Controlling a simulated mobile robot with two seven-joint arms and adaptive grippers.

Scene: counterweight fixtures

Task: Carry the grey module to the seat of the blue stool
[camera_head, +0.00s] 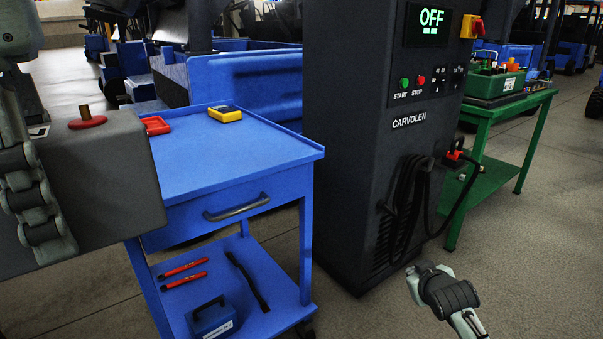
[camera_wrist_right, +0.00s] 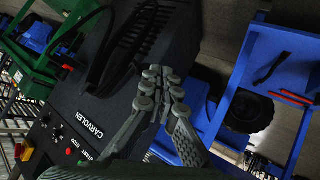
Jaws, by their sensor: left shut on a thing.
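The grey module (camera_head: 108,185) is a large grey block at the left of the head view, with a red disc and a brass-coloured peg on top. My left gripper (camera_head: 36,200) is shut on it, with a jointed finger against its side. The module is in front of the blue cart's left side and hides part of it. My right gripper (camera_head: 442,290) is low at the right of the head view, away from the module. In the right wrist view (camera_wrist_right: 164,82) its fingertips are close together with nothing between them. I cannot make out a blue stool.
The blue cart (camera_head: 260,160) carries a yellow box (camera_head: 225,114) and a red tray (camera_head: 155,125); tools lie on its lower shelf. A dark CARVOLEN cabinet (camera_head: 345,130) with hanging cables stands beside it. A green table (camera_head: 510,105) is behind. Floor is clear at right.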

